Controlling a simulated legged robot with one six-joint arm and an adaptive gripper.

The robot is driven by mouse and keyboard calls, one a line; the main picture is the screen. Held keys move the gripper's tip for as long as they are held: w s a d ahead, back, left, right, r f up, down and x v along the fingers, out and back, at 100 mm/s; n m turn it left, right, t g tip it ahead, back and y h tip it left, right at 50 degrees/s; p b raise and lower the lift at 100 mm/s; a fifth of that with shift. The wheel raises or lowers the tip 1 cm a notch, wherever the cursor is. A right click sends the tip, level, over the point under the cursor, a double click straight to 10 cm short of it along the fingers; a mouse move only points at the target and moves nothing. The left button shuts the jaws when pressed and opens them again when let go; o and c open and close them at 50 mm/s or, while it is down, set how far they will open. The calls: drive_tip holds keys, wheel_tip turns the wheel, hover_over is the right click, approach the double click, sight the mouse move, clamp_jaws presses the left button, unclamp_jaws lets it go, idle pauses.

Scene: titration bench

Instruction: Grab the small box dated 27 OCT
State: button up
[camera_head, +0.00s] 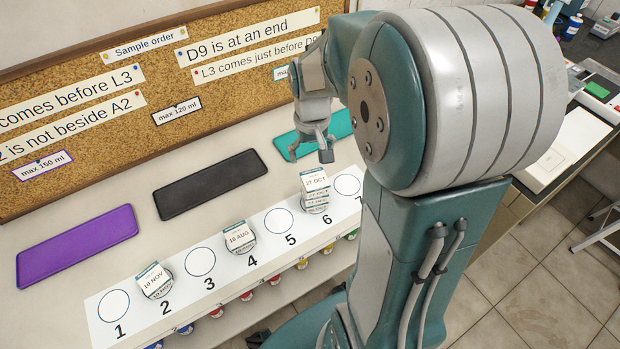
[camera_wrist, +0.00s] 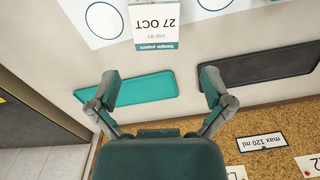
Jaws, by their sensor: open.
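The small box dated 27 OCT (camera_head: 315,184) stands on the numbered white strip at circle 6, with a white and teal label. In the wrist view the box (camera_wrist: 155,20) shows upside down at the top edge, beyond my fingertips and roughly midway between them. My gripper (camera_head: 309,156) is open and empty, above the teal mat and just behind the box. In the wrist view my gripper's fingers (camera_wrist: 160,86) are spread wide with nothing between them.
Boxes dated 10 NOV (camera_head: 154,281) and 10 AUG (camera_head: 240,238) stand at circles 2 and 4 of the white strip (camera_head: 262,259). Purple (camera_head: 77,246), black (camera_head: 210,185) and teal (camera_head: 343,125) mats lie behind it. A cork board (camera_head: 150,93) with paper notes rises at the back.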

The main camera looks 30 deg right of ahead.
sight(315, 176)
wheel_tip(315, 176, down, 4)
drive_tip(key=shift+d+f, duration=0.2)
drive_tip(key=shift+f, duration=0.05)
drive_tip(key=f, duration=0.4)
drive_tip(key=shift+d+f, duration=0.2)
drive_tip(key=shift+f, duration=0.05)
drive_tip(key=shift+a+f, duration=0.2)
drive_tip(key=shift+f, duration=0.05)
drive_tip(key=shift+d, duration=0.1)
drive_tip(key=c, duration=0.9)
